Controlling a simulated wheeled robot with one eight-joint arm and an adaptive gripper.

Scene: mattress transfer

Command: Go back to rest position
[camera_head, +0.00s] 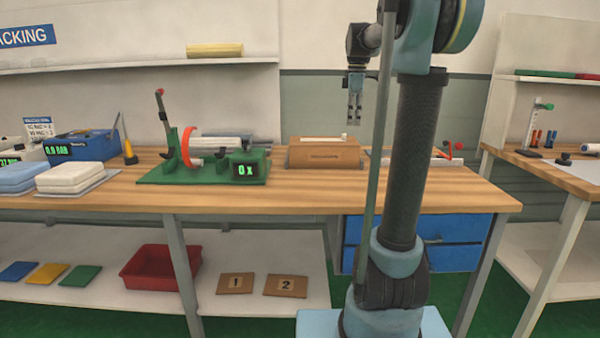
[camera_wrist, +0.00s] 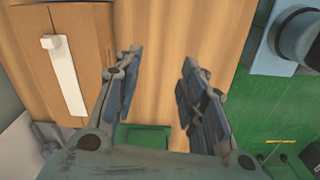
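My gripper (camera_head: 353,103) hangs fingers down at the upper middle of the head view, above the workbench (camera_head: 440,188) and a little right of a brown cardboard box (camera_head: 324,154). In the wrist view its two fingers (camera_wrist: 160,88) are spread apart with nothing between them, and bare wood shows through the gap. The box also shows in the wrist view (camera_wrist: 92,40), left of the fingers, with a white strip (camera_wrist: 66,80) on top. The gripper is apart from the box.
A green fixture (camera_head: 200,172) with an orange ring and a "0 x" display stands left of the box. White and blue pads (camera_head: 76,178) lie farther left. A second table (camera_head: 560,172) stands at the right. The front right of the workbench is clear.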

